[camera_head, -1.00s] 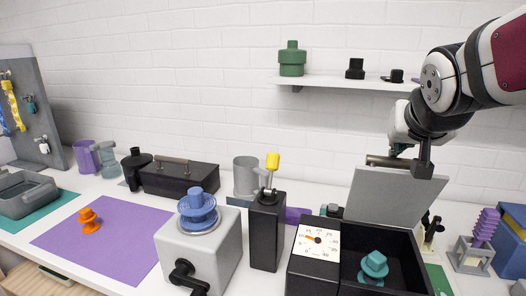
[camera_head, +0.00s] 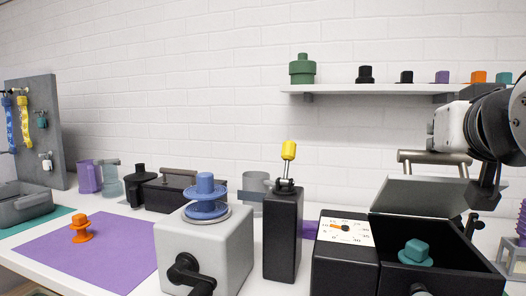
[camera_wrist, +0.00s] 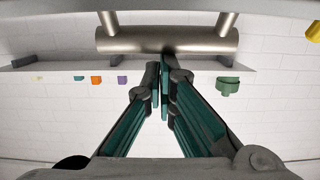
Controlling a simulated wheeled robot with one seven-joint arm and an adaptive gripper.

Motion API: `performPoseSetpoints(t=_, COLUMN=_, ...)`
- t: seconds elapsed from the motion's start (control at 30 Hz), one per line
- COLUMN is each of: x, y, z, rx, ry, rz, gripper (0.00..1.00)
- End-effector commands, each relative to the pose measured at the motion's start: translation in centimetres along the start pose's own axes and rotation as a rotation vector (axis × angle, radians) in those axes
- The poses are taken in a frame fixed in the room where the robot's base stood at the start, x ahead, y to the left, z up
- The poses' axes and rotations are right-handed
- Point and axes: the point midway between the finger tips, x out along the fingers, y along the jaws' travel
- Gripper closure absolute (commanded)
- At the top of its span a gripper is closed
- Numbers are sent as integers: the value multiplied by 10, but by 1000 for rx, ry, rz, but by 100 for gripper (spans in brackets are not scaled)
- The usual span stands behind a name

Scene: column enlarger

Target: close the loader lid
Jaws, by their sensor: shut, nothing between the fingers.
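The loader (camera_head: 345,265) is a black box with a white dial on top, at the lower right of the head view. Its open compartment holds a teal knobbed piece (camera_head: 416,252). The grey loader lid (camera_head: 425,197) is hinged at the back and stands partly open, tilted. A metal bar handle (camera_head: 432,157) shows above the lid's upper edge; the bar also shows across the top of the wrist view (camera_wrist: 165,40). My gripper (camera_head: 484,200) is at the lid's right side. In the wrist view my gripper (camera_wrist: 165,70) is shut and empty, its tips close to the bar; contact is unclear.
A black post with a yellow-tipped lever (camera_head: 282,235) and a grey cranked box (camera_head: 205,250) stand left of the loader. A wall shelf (camera_head: 360,90) holds several small pieces. The purple mat (camera_head: 85,250) is mostly clear, with one orange piece (camera_head: 80,228).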

Motion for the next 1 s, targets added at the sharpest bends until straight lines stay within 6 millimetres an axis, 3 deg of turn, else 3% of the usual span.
performPoseSetpoints(t=0.03, x=-1, y=0, z=9, rx=0, ry=25, rz=1, gripper=100)
performPoseSetpoints(t=0.3, x=-16, y=0, z=25, rx=0, ry=144, rz=-1, gripper=100)
performPoseSetpoints(t=0.93, x=-50, y=0, z=80, rx=0, ry=137, rz=0, gripper=100)
performPoseSetpoints(t=1.0, x=-50, y=0, z=77, rx=0, ry=135, rz=0, gripper=100)
